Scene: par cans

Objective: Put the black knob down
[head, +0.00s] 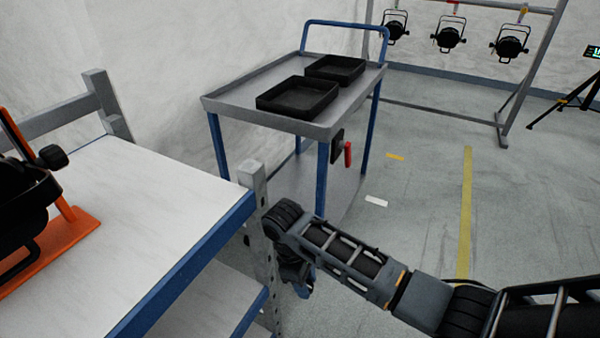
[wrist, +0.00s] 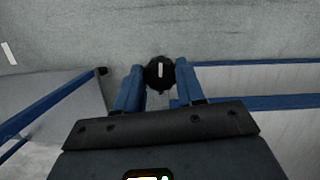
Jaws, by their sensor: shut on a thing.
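My gripper (wrist: 158,84) has its two blue fingers shut on a round black knob (wrist: 160,66) with a white line on its face. In the wrist view the knob is at the fingertips, with grey floor beyond it. In the head view my gripper (head: 299,283) hangs low just right of the workbench corner post, and my arm hides part of it. The held knob cannot be made out there.
A white workbench (head: 140,215) with blue edges holds a black lamp (head: 22,195) on an orange stand. Behind is a grey trolley (head: 235,98) with two black trays (head: 298,96) (head: 336,68). Lamps hang on a far rack (head: 448,35). The floor (head: 420,190) at right is mostly clear.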

